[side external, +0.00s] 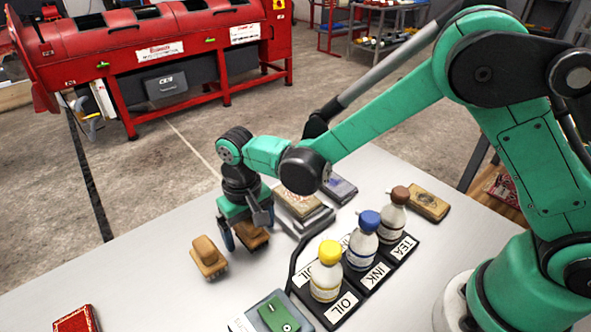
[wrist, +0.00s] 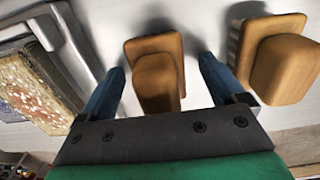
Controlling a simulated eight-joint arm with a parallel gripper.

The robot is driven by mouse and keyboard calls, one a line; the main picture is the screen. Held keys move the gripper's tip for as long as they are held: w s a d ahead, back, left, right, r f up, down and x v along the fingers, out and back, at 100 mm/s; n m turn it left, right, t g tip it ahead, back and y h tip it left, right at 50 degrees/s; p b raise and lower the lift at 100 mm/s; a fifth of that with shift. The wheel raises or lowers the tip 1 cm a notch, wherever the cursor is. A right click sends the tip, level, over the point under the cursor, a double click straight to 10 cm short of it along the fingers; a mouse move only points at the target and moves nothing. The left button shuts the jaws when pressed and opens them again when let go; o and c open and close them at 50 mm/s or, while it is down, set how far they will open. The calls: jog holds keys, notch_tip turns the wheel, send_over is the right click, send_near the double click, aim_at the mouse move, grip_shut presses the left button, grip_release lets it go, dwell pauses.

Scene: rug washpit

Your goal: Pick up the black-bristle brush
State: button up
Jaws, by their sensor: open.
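Two wooden-backed brushes are on the grey table. One brush (side external: 254,239) is under my gripper (side external: 247,234) and partly hidden by it. In the wrist view this brush (wrist: 157,78) lies between the two blue fingers of my gripper (wrist: 161,68), with a gap on each side. The fingers are open and hold nothing. The other brush (side external: 208,256) stands just left of my gripper in the side view. In the wrist view it is at the right (wrist: 283,62), outside the right finger, and pale bristles seem to show at its edge. The bristles of the brush between the fingers are mostly hidden.
A stack with a patterned block (side external: 297,202) stands close behind my gripper. A black tray (side external: 352,310) holds yellow-, blue- and brown-capped bottles to the right. A green item (side external: 278,314) lies in front, and a red box (side external: 76,320) at front left. The table's left part is mostly clear.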

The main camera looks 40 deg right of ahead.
grip_shut()
dwell(0.3)
notch_tip(320, 180, up, 20)
dwell(0.5)
